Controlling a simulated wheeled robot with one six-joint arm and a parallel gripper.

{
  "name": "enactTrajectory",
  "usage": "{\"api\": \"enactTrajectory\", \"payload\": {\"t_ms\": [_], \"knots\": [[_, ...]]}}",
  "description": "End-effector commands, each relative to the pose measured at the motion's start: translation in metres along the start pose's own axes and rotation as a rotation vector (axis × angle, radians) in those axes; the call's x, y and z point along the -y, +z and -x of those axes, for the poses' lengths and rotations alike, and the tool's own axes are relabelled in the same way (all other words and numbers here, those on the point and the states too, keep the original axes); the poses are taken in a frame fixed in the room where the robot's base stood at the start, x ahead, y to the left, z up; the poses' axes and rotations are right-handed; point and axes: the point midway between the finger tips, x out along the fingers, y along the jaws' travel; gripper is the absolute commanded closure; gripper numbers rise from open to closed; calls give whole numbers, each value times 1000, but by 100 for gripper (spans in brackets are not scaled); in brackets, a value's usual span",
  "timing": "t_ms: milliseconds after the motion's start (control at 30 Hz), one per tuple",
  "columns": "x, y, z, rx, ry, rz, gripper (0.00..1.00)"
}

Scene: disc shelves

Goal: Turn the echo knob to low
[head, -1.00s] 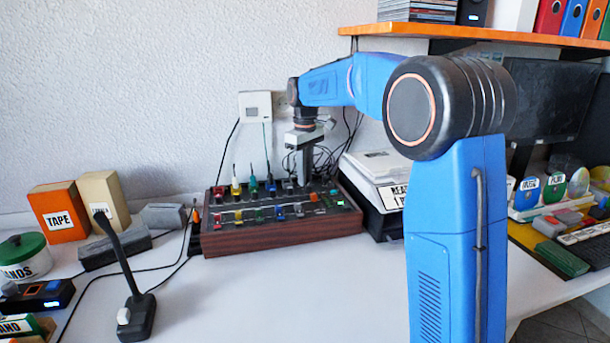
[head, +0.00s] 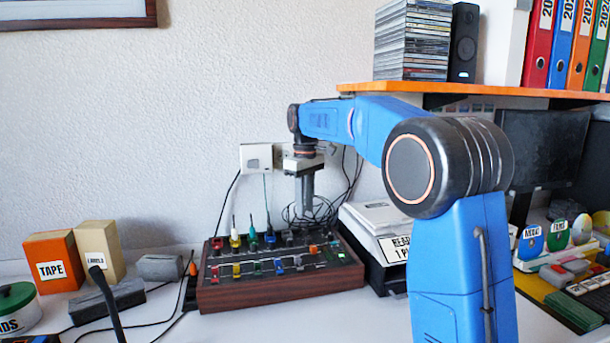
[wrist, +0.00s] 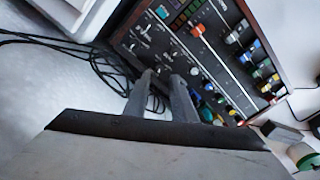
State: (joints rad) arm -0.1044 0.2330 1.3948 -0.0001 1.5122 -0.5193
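The mixer (head: 278,291) is a dark panel in a wooden case on the desk, with several coloured sliders and small knobs. In the wrist view the panel (wrist: 225,60) shows small dark knobs (wrist: 143,30) with white marks in its upper left part. The lettering is too small to read, so I cannot tell which is the echo knob or where it points. My gripper (head: 306,215) hangs above the back right part of the mixer, clear of it. In the wrist view its two fingers (wrist: 163,76) are apart with nothing between them.
A white wall box (head: 256,158) and loose black cables are behind the mixer. A black and white printer (head: 375,240) stands close on its right. Tape and label boxes (head: 55,262) are at the left. An orange shelf (head: 450,92) hangs at upper right.

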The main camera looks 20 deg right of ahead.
Motion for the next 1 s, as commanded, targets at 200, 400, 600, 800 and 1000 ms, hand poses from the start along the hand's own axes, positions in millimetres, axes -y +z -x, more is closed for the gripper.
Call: {"api": "enactTrajectory", "payload": {"t_ms": [200,400,600,800,1000], "knots": [[0,-1,44,-2,1,0,76],[0,-1,78,-1,0,0,76],[0,0,97,-1,1,0,76],[0,0,102,0,0,0,76],[0,0,102,0,0,0,76]]}}
